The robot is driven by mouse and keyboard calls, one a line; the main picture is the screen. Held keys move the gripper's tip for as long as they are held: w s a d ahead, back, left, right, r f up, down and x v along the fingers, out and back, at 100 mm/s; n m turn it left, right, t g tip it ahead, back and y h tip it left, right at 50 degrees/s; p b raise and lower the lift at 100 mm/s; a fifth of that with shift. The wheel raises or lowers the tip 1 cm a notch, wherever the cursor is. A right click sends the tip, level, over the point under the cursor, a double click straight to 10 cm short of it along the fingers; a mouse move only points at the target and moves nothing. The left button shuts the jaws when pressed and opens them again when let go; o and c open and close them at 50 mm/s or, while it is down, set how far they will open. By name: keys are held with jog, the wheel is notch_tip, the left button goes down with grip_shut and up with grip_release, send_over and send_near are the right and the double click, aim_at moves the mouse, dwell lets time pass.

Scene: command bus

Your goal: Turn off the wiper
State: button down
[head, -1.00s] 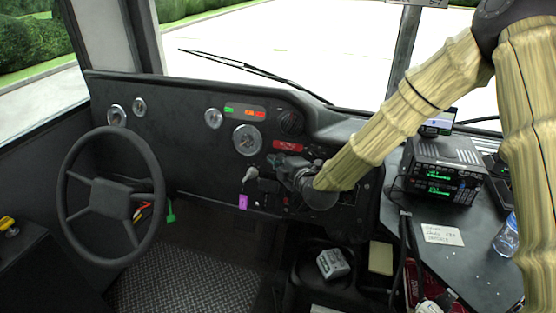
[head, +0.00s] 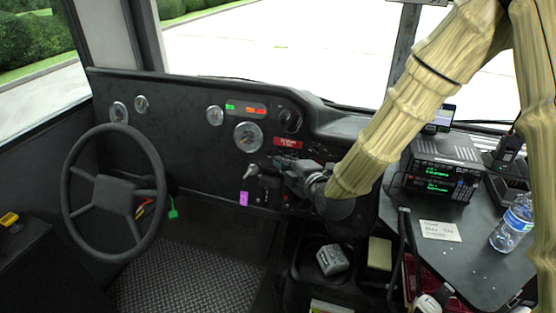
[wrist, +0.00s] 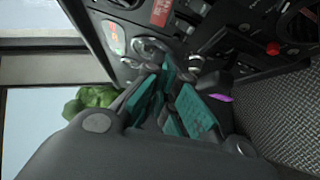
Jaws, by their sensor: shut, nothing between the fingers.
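My gripper (head: 282,166) is at the dashboard panel, just below the red label (head: 288,142) and right of the key-like silver switch (head: 251,170). In the wrist view its teal-padded fingers (wrist: 178,112) are shut and empty, close to the panel. Small knobs (wrist: 150,48) sit just beyond the fingertips in that view. I cannot tell which knob is the wiper control, or whether the fingers touch one. The wiper (head: 240,79) shows only as a thin dark line low along the windshield's bottom edge.
The steering wheel (head: 113,194) stands left of the gripper. At right, a radio stack (head: 440,170), a note (head: 440,231) and a water bottle (head: 513,222) are on the side desk.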

jog(key=v, duration=0.4)
jog(key=shift+r, duration=0.3)
jog(key=s+d+f+m+g+h+p, duration=0.1)
jog(key=s+d+f+m+g, duration=0.15)
jog(key=s+f+m, duration=0.4)
jog(key=s+d+f+m+g+h+p, duration=0.1)
jog(key=s+d+f+g+h+p, duration=0.15)
jog(key=f, duration=0.65)
jog(key=s+d+f+m+g+h, duration=0.1)
jog(key=s+d+f+m+g, duration=0.15)
jog(key=s+d+f, duration=0.35)
jog(key=s+d+f+m+g+h+p, duration=0.1)
jog(key=s+f+m, duration=0.3)
jog(key=s, duration=0.4)
jog(key=s+d+f+m+g+h+p, duration=0.1)
jog(key=s+d+f+m+g, duration=0.2)
jog(key=s, duration=0.6)
jog(key=s+d+f+m+g+h+p, duration=0.1)
jog(key=s+d+f+m, duration=0.3)
jog(key=s, duration=0.4)
notch_tip(320, 180, down, 2)
jog(key=shift+s+f+m+g+p, duration=0.2)
jog(key=shift+s+m+g+p, duration=0.25)
jog(key=shift+g, duration=0.3)
jog(key=shift+w, duration=0.2)
